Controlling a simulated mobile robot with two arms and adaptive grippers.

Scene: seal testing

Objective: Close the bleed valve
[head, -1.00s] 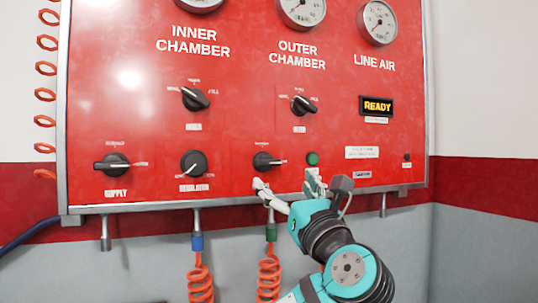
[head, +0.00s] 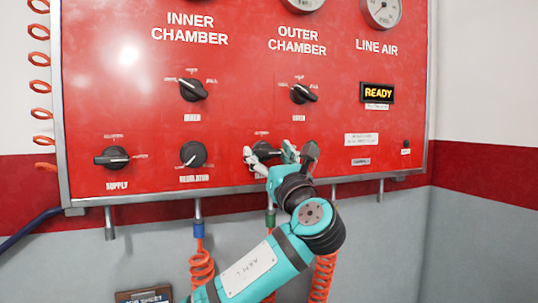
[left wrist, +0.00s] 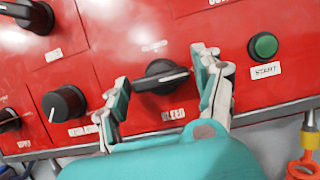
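The bleed valve is a black knob (head: 264,149) on the lower part of the red panel, partly hidden by my gripper. In the left wrist view the knob (left wrist: 158,77) shows plainly above its BLEED label, its bar handle lying nearly level with a pale line along it. My left gripper (head: 270,159) is open in front of the knob. In the left wrist view the two fingers of the gripper (left wrist: 163,82) stand on either side of the knob, with gaps visible. My right gripper is out of view.
The green START button (left wrist: 263,46) is right of my fingers. The regulator knob (head: 193,154) and supply knob (head: 112,157) are to the left. Two more knobs (head: 193,89) (head: 303,93) are above. A display (head: 378,92) reads READY. Orange coiled hoses (head: 201,265) hang below.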

